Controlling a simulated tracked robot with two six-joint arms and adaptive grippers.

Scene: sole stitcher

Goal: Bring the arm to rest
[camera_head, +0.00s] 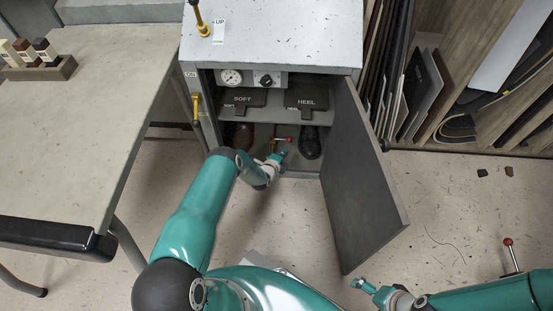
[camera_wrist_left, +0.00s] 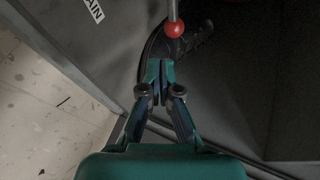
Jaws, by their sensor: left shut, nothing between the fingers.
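My left arm (camera_head: 195,215) reaches from the bottom of the head view to the open front of a grey cabinet (camera_head: 270,35). My left gripper (camera_head: 284,155) is at the lower opening, shut and empty. In the left wrist view its fingertips (camera_wrist_left: 159,68) are together, just below a red ball knob (camera_wrist_left: 174,29) on a metal rod. The knob also shows in the head view (camera_head: 289,139); I cannot tell whether the fingers touch it. My right gripper (camera_head: 364,287) is low in the head view, outside the cabinet; its finger opening is unclear.
The cabinet door (camera_head: 355,180) stands open at the right. A brown shoe (camera_head: 242,135) and a black shoe (camera_head: 309,144) are inside, below the SOFT (camera_head: 243,98) and HEEL (camera_head: 306,97) pads. A table (camera_head: 75,130) is at left, sheet racks (camera_head: 440,85) at right. Floor (camera_head: 440,200) is mostly clear.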

